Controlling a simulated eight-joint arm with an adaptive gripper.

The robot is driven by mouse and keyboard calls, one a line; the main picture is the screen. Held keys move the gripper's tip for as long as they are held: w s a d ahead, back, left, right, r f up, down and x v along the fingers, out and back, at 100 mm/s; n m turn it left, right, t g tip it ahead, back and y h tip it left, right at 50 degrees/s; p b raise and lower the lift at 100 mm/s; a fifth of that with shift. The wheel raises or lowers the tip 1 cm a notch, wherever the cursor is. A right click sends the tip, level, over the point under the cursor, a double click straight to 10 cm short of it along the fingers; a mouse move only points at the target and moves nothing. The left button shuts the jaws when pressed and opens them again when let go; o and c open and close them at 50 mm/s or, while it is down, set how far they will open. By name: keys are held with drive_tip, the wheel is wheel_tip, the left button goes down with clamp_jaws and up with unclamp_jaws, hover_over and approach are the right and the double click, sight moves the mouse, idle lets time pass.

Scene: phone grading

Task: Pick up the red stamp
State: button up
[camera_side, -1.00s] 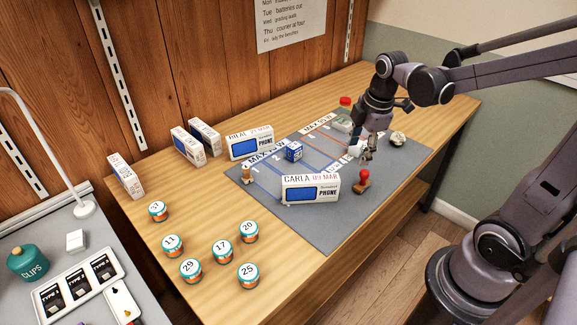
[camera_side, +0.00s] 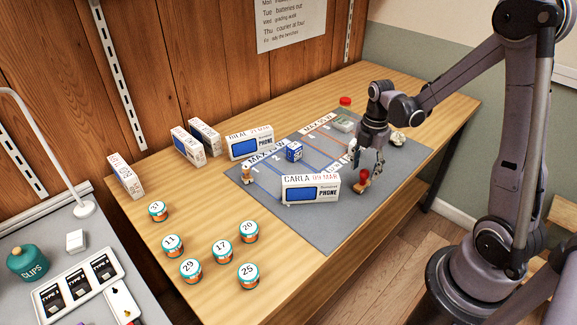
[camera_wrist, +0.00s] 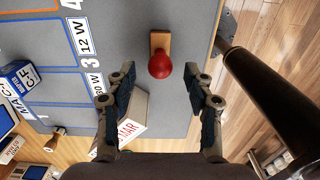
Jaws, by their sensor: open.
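The red stamp, with a round red knob (camera_wrist: 160,66) on a wooden block (camera_wrist: 158,41), stands upright on the grey mat (camera_side: 325,235). In the side view the stamp (camera_side: 362,186) is at the mat's right front part, just right of the CARLA phone box. My gripper (camera_side: 366,168) is open above and very close to the stamp, fingers pointing down. In the wrist view my gripper (camera_wrist: 160,98) has its two fingers spread wide, with nothing between the tips. The stamp lies ahead of the fingertips there, near the middle. I cannot tell whether a finger touches it.
The CARLA phone box (camera_side: 311,190) stands close left of the stamp. A blue-and-white cube (camera_side: 294,151), another wooden stamp (camera_side: 247,174) and the BILAL box (camera_side: 249,143) are farther left. Several numbered jars, one marked 17 (camera_side: 222,252), stand at the table's front left.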

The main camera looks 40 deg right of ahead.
sight(363, 180)
drive_tip(key=shift+d+f, duration=0.1)
drive_tip(key=shift+f, duration=2.7)
drive_tip(key=shift+c, duration=0.3)
clamp_jaws()
